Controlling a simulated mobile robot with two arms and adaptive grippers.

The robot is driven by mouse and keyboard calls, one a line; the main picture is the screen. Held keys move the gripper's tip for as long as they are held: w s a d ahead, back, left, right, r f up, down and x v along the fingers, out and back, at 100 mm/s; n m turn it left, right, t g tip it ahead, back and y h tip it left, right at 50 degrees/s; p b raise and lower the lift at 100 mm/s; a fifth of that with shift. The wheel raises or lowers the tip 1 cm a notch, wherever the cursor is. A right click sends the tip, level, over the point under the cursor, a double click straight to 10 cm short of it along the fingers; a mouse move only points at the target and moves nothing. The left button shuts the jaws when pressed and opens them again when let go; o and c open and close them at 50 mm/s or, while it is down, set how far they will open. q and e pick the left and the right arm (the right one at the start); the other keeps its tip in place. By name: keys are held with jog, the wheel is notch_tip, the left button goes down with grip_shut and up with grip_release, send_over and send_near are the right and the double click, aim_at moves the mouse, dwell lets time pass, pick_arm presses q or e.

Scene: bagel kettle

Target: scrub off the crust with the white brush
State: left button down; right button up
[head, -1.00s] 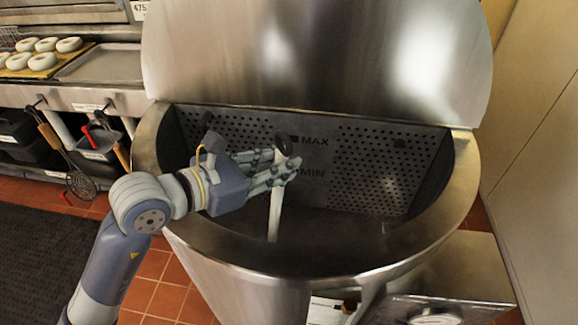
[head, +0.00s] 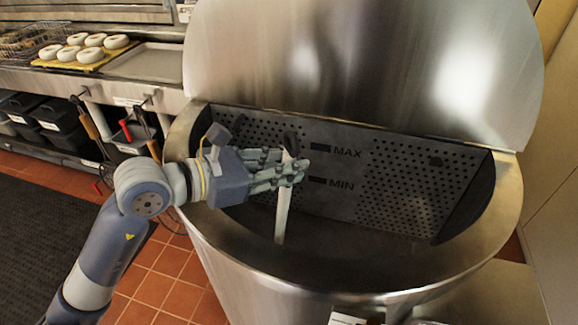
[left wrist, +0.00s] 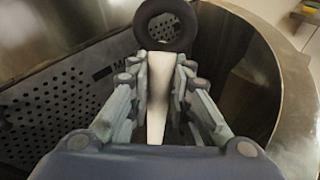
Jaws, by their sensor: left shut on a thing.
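My left gripper (head: 291,170) is shut on the white brush (head: 283,213), whose long pale handle hangs down into the steel kettle (head: 511,196). In the left wrist view the white handle (left wrist: 158,95) lies between the fingers of the gripper (left wrist: 160,75), with a dark ring at its far end. The brush's lower end sits low in the kettle; its bristles cannot be made out. A perforated plate (head: 400,185) marked MAX and MIN stands at the kettle's back, behind the gripper. I cannot make out any crust. My right gripper is not in view.
The kettle's raised lid (head: 370,65) stands behind it. At the back left, a counter holds bagels on a yellow board (head: 85,60) and an empty tray (head: 145,63). Utensils hang below the counter edge. Red tiled floor (head: 165,280) and a dark mat (head: 45,235) lie to the left.

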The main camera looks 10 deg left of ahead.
pick_arm(q)
jog(key=shift+a+f+b, duration=0.25)
jog(key=shift+a+b, duration=0.3)
jog(key=shift+a, duration=0.05)
jog(key=s+r+p, duration=0.2)
jog(key=r+p, duration=1.3)
jog(key=r, duration=0.8)
jog(key=s+r+p, duration=0.3)
jog(key=r+p, duration=1.2)
jog(key=r, duration=0.8)
jog(key=shift+a+r, duration=0.15)
